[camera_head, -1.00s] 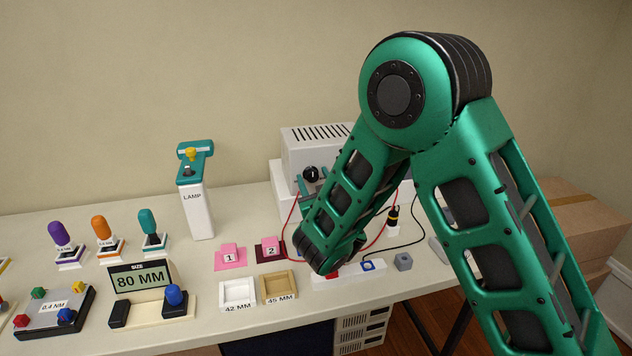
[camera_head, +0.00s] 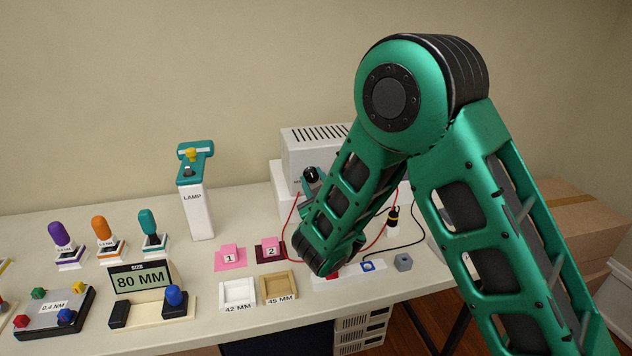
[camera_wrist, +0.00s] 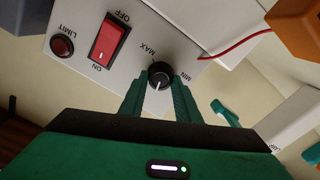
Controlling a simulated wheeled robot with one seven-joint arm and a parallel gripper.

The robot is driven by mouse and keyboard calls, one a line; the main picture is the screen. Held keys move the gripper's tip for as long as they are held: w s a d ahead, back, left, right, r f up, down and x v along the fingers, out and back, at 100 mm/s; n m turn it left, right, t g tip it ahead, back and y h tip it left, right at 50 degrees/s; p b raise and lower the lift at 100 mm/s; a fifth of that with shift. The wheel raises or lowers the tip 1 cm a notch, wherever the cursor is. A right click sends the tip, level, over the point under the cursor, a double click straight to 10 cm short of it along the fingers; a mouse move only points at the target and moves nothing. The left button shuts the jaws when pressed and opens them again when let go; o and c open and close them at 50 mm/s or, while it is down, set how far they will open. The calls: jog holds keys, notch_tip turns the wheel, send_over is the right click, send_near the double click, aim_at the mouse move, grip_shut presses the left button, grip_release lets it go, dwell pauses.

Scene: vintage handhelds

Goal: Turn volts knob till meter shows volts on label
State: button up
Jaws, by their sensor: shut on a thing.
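The black round knob (camera_wrist: 160,75) with a white pointer line is on the front of a white power unit (camera_head: 302,150), between the words MAX and MIN. In the wrist view its pointer aims down toward my gripper. My gripper (camera_wrist: 160,84) is shut on the knob, one green finger on each side. In the head view the knob (camera_head: 310,174) shows just left of my forearm, with the teal fingers at it. No meter reading or volts label can be read; my arm hides much of the unit in the head view.
Beside the knob are a red OFF/ON switch (camera_wrist: 109,41) and a red LIMIT light (camera_wrist: 62,46). A red wire (camera_wrist: 235,45) runs close by.

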jog(key=n, duration=0.3)
jog(key=shift+d+n, duration=0.15)
jog(key=shift+n, duration=0.15)
jog(key=shift+w+n, duration=0.1)
jog(key=shift+n, duration=1.7)
jog(key=o, duration=1)
jog(key=shift+f, duration=0.1)
jog(key=shift+o, duration=0.2)
